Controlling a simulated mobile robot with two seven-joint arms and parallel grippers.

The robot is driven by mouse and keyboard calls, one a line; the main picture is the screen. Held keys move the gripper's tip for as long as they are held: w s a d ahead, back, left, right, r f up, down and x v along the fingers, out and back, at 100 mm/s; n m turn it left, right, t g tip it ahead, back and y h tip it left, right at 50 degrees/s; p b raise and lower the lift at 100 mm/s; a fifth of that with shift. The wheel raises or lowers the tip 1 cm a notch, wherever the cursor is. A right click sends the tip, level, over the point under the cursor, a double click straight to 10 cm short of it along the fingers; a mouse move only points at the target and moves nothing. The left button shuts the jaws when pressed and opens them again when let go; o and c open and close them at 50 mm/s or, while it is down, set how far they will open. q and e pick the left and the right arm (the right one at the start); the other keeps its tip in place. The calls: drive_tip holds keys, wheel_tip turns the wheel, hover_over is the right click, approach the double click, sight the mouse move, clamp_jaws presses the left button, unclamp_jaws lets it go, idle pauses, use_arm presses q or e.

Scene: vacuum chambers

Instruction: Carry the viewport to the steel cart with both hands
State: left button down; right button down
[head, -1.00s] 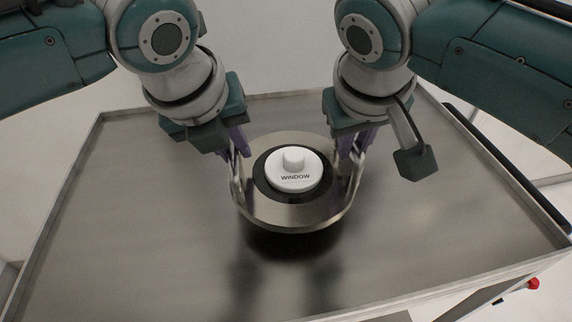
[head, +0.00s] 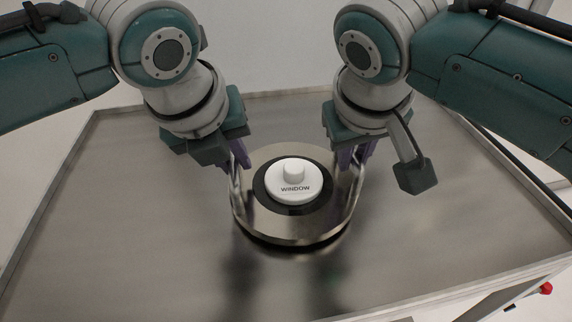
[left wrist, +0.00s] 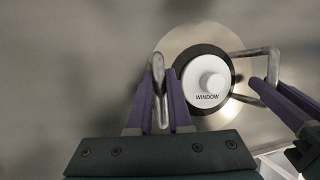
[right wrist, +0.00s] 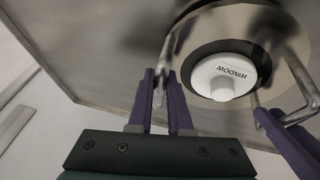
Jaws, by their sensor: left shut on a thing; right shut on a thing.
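The viewport is a round steel flange (head: 297,229) with a black ring, a white knobbed cap (head: 292,180) marked WINDOW, and a metal handle on each side. It is level, on or just above the steel cart top (head: 120,220); its dark shadow lies close beneath it. My left gripper (head: 238,172) is shut on the left handle, which shows between the purple fingers in the left wrist view (left wrist: 160,90). My right gripper (head: 350,168) is shut on the right handle, also seen in the right wrist view (right wrist: 160,92). The underside of the flange is hidden.
The cart top has a raised rim (head: 70,150) and is bare around the viewport on all sides. A dark bar runs along the cart's right side. A red knob (head: 545,288) shows below the right front edge.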

use_arm(q)
drive_tip(key=shift+w+f+b, duration=0.1)
drive_tip(key=shift+f+b, duration=0.45)
drive_tip(key=shift+f, duration=0.15)
use_arm(e)
drive_tip(key=shift+f, duration=0.7)
use_arm(q)
drive_tip(key=c, duration=0.8)
unclamp_jaws()
drive_tip(key=shift+r, duration=0.1)
drive_tip(key=shift+c, duration=0.2)
use_arm(e)
drive_tip(key=c, duration=0.8)
unclamp_jaws()
drive_tip(key=shift+r, duration=0.15)
drive_tip(key=shift+c, duration=0.2)
use_arm(q)
drive_tip(key=shift+r, duration=0.1)
use_arm(e)
drive_tip(key=shift+w, duration=0.1)
use_arm(q)
drive_tip(key=v, duration=1.2)
use_arm(e)
drive_tip(key=v, duration=1.2)
